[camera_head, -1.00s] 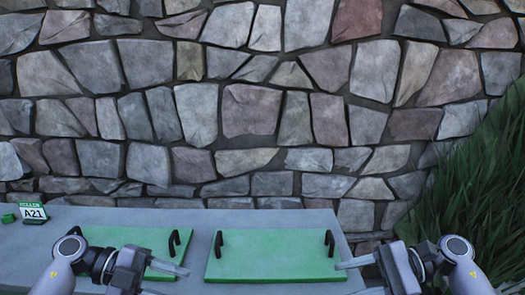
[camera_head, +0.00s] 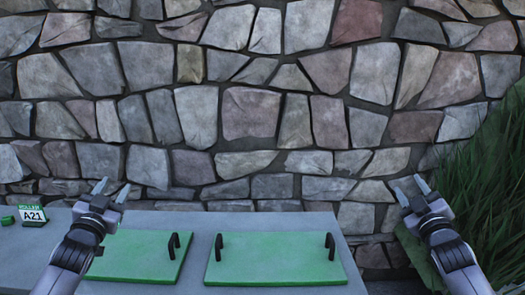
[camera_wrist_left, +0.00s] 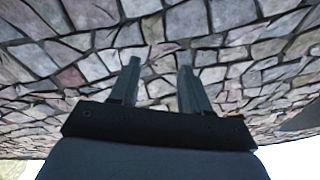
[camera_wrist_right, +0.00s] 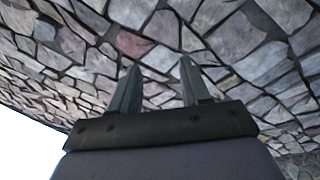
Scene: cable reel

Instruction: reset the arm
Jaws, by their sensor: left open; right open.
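My left gripper (camera_head: 111,190) is raised at the left in the head view, its fingers pointing up toward the stone wall. It is open and empty; the left wrist view shows its two fingers apart (camera_wrist_left: 157,85) with only wall between them. My right gripper (camera_head: 408,187) is raised at the right, to the right of the table. It is open and empty, and its parted fingers also show in the right wrist view (camera_wrist_right: 160,85). Neither gripper touches anything.
A grey table (camera_head: 199,255) carries two green boards with black handles, one left (camera_head: 140,257) and one right (camera_head: 275,258). A stone wall (camera_head: 250,110) stands behind; grass (camera_head: 485,190) grows at right.

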